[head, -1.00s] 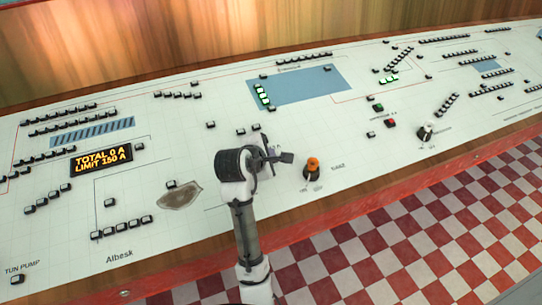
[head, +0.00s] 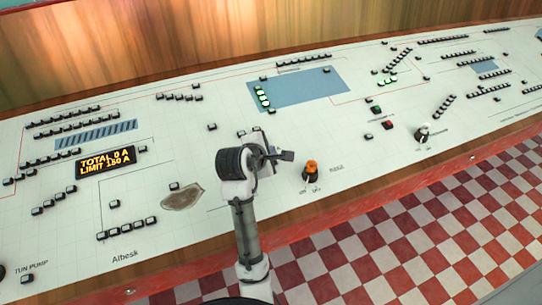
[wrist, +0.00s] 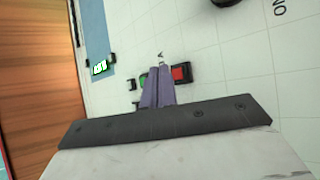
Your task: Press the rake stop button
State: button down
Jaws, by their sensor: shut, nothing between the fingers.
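A red button (head: 388,125) sits on the white control panel, right of and nearer than a green button (head: 376,109). Its label is too small to read. In the wrist view a red button (wrist: 181,73) shows just right of my fingertips, and a green button (wrist: 143,79) is partly hidden at their left. My gripper (head: 288,155) is shut and empty. In the head view it is held over the panel, left of the red button and apart from it. In the wrist view the fingers (wrist: 158,72) point up the picture.
An orange-topped knob (head: 311,168) stands on the panel just right of my gripper. A white-topped knob (head: 423,132) is farther right. Several small black buttons and a lit display (head: 106,162) spread over the panel.

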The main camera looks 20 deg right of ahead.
jog(key=r+p, duration=0.1)
jog(key=r, duration=0.1)
jog(key=s+r+p, duration=0.1)
jog(key=r+p, duration=0.1)
jog(key=shift+w, duration=0.1)
dwell(1.4)
